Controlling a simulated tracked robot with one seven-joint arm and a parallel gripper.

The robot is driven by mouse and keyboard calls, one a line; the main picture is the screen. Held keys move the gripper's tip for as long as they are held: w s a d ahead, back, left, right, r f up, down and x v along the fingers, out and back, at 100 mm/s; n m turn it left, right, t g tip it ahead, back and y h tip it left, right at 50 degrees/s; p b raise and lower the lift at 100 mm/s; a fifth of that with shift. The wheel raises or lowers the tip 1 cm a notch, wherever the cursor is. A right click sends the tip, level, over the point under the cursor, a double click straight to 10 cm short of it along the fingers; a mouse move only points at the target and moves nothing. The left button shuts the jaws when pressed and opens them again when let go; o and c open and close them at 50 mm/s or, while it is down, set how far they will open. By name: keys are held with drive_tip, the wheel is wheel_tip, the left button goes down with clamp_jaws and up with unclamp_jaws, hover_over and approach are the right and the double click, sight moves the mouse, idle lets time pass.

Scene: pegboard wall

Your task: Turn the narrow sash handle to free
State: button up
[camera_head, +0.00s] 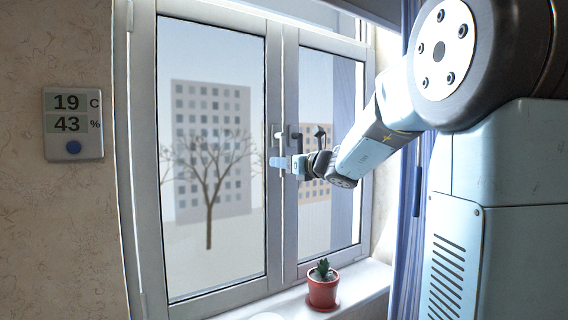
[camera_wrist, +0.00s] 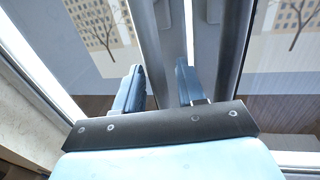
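The window's wide left sash (camera_head: 180,287) and narrow right sash (camera_head: 329,258) meet at a grey middle post. A pale handle (camera_head: 279,134) hangs down on the left side of this meeting line. A darker handle (camera_head: 296,136) sits just right of it, on the narrow sash side; its lever is hard to make out. My gripper (camera_head: 286,163) is at the meeting line, just below the handle mounts. In the wrist view my gripper's two blue fingers (camera_wrist: 160,88) stand apart in front of the grey frame. I see nothing clearly clamped; contact with a handle cannot be told.
A red pot (camera_head: 322,291) with a small cactus stands on the white sill (camera_head: 362,282) below the narrow sash. A blue curtain (camera_head: 407,210) hangs at the right, beside my arm. A thermometer panel (camera_head: 73,124) is on the left wall.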

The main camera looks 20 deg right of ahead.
drive_tip(key=shift+w+a, duration=0.15)
drive_tip(key=shift+w, duration=0.1)
drive_tip(key=shift+c, duration=0.2)
clamp_jaws()
idle(0.3)
